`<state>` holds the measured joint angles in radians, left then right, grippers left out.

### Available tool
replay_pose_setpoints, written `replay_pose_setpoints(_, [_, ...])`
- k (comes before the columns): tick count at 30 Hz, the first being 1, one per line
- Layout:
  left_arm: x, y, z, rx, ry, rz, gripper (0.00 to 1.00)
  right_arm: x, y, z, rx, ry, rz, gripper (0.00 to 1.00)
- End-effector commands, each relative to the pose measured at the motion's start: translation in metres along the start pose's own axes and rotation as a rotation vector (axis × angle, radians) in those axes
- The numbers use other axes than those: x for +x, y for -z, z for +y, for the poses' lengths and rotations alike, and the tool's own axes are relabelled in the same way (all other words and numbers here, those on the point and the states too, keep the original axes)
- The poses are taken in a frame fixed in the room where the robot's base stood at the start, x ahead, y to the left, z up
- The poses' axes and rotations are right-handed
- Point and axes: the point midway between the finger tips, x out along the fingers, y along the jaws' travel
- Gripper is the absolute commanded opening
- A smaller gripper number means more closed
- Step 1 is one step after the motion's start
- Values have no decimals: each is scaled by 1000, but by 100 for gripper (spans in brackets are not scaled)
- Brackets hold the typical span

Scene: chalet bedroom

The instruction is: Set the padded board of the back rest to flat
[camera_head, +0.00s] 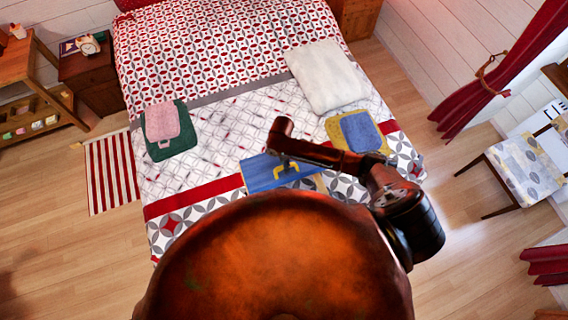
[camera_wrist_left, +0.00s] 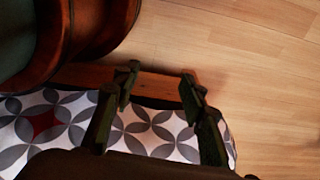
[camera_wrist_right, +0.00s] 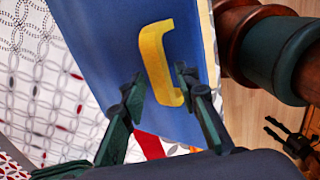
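The back rest's blue padded board (camera_head: 258,172) lies at the foot end of the bed in the head view, with a yellow handle (camera_head: 285,173) on it. A tan edge shows along its right side. I cannot tell its exact tilt. In the right wrist view the board (camera_wrist_right: 105,45) fills the middle, and the handle (camera_wrist_right: 158,62) stands at my right gripper (camera_wrist_right: 160,84). That gripper is open, its fingertips on either side of the handle's lower part; contact is not clear. My left gripper (camera_wrist_left: 157,82) is open and empty over the bed's edge; the head view hides it.
A yellow piece with a blue pad (camera_head: 360,132), a white folded blanket (camera_head: 326,77) and a green and pink folded pile (camera_head: 166,128) lie on the bed (camera_head: 215,105). A chair (camera_head: 522,168) stands at right.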

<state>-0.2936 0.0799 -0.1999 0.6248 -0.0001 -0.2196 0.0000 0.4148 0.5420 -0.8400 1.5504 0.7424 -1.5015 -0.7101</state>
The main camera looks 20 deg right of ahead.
Motion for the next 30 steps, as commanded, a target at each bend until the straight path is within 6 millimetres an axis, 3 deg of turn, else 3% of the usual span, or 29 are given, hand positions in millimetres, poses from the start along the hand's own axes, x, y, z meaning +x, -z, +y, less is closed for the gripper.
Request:
replay_pose_setpoints(5, [0, 6, 0, 1, 0, 8, 39, 0, 1, 0, -2, 0, 0, 29])
replay_pose_setpoints(18, [0, -15, 1, -3, -1, -19, 39, 0, 1, 0, -1, 0, 0, 0])
replay_pose_setpoints(30, [0, -9, 1, -2, -1, -12, 39, 0, 0, 0, -2, 0, -1, 0])
